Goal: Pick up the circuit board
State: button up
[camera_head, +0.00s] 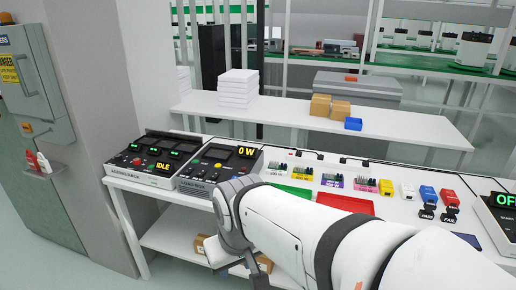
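Several small circuit boards with green parts stand in a row at the back of the white workbench (145,190). One is at a white label (277,168), one at a yellow label (301,173), one at a purple label (332,181) and one at a pink label (365,185). Which one is meant, I cannot tell. My white and grey arm crosses the front of the bench from the lower right. A dark part at its end, perhaps my gripper (259,281), shows at the bottom edge, apart from the boards. Its fingers cannot be made out.
A green tray (292,190) and a red tray (343,202) lie partly behind my arm. Blue and red blocks and stamps stand right. A shelf with boxes is behind.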

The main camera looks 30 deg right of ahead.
aim_at(299, 173)
jog(key=z, duration=0.45)
jog(key=i, duration=1.25)
jog(key=z, duration=0.45)
jog(key=k, duration=0.9)
jog(key=z, duration=0.15)
jog(key=i, duration=0.9)
jog(key=u, duration=0.05)
